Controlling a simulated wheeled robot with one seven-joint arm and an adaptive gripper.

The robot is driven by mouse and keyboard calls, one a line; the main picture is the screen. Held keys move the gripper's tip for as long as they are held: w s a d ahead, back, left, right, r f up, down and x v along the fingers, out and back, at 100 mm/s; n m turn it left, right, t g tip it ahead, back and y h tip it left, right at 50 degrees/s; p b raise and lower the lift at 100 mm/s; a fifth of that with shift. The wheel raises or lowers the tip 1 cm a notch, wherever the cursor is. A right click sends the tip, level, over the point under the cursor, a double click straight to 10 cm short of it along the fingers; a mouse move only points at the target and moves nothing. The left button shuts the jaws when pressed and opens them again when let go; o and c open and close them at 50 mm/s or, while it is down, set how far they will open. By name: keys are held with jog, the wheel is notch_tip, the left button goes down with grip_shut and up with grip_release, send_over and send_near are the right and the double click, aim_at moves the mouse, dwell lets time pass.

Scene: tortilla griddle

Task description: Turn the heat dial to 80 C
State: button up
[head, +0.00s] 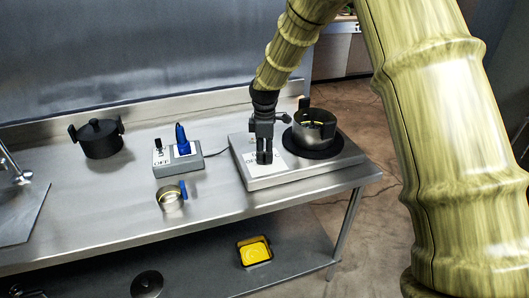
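The hot plate (328,171) is a flat light-grey unit at the right end of the steel counter. A white label (287,163) with dark print lies on its left part, partly covered by my gripper. My gripper (265,158) points down over this label, with its dark fingertips close together at or just above the surface. I cannot make out the heat dial or its setting; the gripper may hide it. Whether the fingers hold anything is too small to tell.
A metal pot (314,128) sits on the round black burner (312,149), just right of my gripper. A switch box (178,164) with a blue upright part, a small metal cup (171,200) and a black lidded pot (99,140) stand left. A yellow tray (255,252) lies below.

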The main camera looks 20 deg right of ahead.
jog(key=shift+f, duration=0.4)
jog(key=shift+c, duration=0.2)
grip_shut()
